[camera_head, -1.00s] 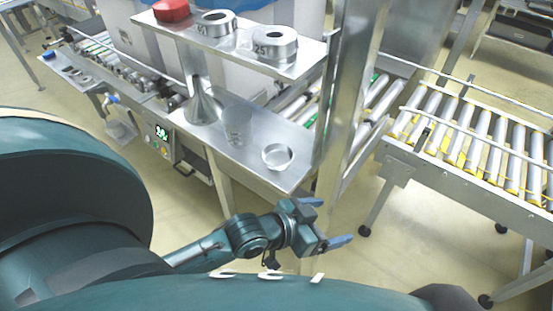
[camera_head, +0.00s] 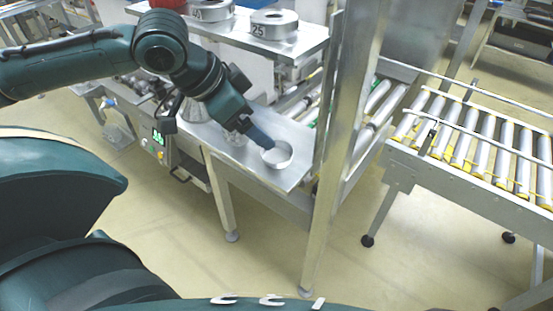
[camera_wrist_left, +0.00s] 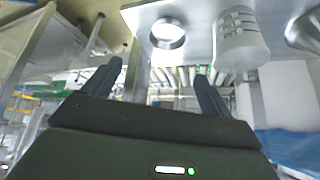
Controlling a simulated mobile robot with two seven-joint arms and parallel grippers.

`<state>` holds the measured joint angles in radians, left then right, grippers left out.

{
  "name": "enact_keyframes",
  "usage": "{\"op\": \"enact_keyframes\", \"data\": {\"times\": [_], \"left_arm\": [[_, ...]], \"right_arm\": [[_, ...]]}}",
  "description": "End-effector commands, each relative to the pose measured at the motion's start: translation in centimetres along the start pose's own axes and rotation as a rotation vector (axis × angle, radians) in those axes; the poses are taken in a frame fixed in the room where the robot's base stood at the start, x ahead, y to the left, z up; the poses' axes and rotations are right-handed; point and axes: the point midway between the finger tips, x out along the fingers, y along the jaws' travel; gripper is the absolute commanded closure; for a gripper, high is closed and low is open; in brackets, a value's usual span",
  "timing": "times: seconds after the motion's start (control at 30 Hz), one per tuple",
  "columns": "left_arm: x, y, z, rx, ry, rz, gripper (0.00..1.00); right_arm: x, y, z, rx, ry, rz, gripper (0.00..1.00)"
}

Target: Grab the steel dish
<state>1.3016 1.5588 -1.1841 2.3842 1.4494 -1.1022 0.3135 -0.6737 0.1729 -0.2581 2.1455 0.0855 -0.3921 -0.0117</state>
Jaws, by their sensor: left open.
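The steel dish (camera_head: 279,156), small, round and shiny, stands on the lower metal shelf near its front right corner. It also shows in the left wrist view (camera_wrist_left: 167,44), beyond the fingers and apart from them. My left gripper (camera_head: 256,135) reaches in from the left, just above and left of the dish in the head view. Its fingers are spread with nothing between them in the wrist view (camera_wrist_left: 158,70). My right gripper is not in view.
A clear ribbed container (camera_wrist_left: 240,42) stands beside the dish, mostly behind my gripper in the head view. A metal funnel (camera_wrist_left: 308,28) is farther along. An upper shelf (camera_head: 300,46) holds metal rings and a red item. A steel post (camera_head: 345,130) rises at the right.

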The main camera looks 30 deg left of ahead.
Motion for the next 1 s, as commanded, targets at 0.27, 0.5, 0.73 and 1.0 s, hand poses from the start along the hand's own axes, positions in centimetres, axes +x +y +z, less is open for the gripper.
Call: {"op": "enact_keyframes", "data": {"times": [0.27, 0.5, 0.73, 1.0], "left_arm": [[-0.8, -0.7, 1.4, -0.083, -0.018, -0.010, 0.15], [3.9, -0.7, 1.5, -0.080, -0.018, -0.009, 0.15], [6.0, -0.8, 1.4, -0.081, -0.016, -0.012, 0.15], [9.5, -1.0, 1.5, -0.079, -0.015, -0.012, 0.15]], "right_arm": [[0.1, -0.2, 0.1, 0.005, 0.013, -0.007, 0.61], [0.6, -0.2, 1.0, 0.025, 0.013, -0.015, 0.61], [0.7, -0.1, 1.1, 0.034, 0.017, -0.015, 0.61], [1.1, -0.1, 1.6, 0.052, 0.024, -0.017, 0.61]]}}
